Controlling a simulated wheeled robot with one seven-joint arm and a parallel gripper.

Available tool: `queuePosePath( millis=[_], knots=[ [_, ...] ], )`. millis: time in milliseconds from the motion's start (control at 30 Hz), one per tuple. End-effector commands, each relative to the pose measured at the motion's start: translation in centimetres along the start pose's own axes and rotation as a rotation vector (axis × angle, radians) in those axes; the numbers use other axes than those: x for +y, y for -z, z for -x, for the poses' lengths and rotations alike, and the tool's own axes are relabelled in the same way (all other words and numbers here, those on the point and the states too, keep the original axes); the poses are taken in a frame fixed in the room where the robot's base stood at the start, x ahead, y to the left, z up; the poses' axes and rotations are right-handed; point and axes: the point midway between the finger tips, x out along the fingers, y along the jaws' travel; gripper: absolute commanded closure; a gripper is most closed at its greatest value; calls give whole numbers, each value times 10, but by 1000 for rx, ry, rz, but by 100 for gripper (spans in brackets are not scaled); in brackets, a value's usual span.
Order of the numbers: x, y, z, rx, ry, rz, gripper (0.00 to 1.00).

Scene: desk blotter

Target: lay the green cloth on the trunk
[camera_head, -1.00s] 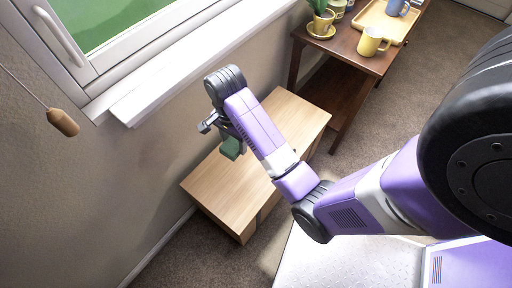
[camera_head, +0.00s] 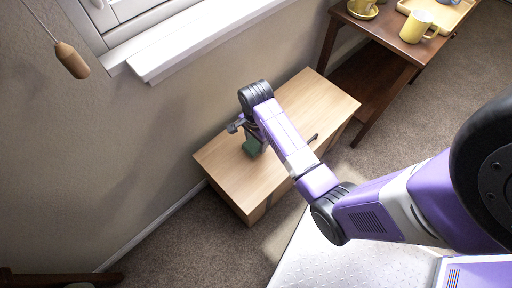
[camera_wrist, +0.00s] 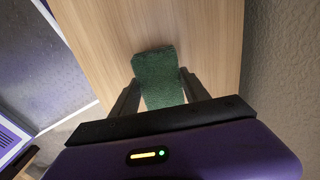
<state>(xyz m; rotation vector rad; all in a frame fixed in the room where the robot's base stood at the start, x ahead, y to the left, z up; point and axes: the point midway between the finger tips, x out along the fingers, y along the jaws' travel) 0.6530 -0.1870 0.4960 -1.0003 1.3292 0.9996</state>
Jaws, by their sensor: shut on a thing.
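The trunk (camera_head: 225,168) is a low box of light wood against the wall; its bare top also shows in the wrist view (camera_wrist: 110,35). The green cloth (camera_wrist: 158,75) is a small dark green piece between my gripper's fingers. It also shows in the head view (camera_head: 252,147), partly hidden by my arm. My gripper (camera_wrist: 156,88) is shut on the cloth over the trunk's top, left of its middle in the head view. I cannot tell whether the cloth touches the wood.
A dark wooden side table (camera_head: 388,38) with a yellow mug (camera_head: 418,26) and a tray (camera_head: 450,14) stands at the upper right. The window sill (camera_head: 205,38) juts out above the trunk. A wooden pull (camera_head: 72,60) hangs at the left. Bare carpet lies in front.

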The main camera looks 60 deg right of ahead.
Motion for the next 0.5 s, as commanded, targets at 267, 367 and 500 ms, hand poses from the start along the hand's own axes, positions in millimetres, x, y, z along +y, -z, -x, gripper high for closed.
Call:
queuePosePath(
  millis=[267,367,500],
  knots=[
    [1,0,-38,-1,-3,0,84],
    [0,0,-41,0,1,1,84],
    [0,0,-40,0,1,1,84]
  ],
)
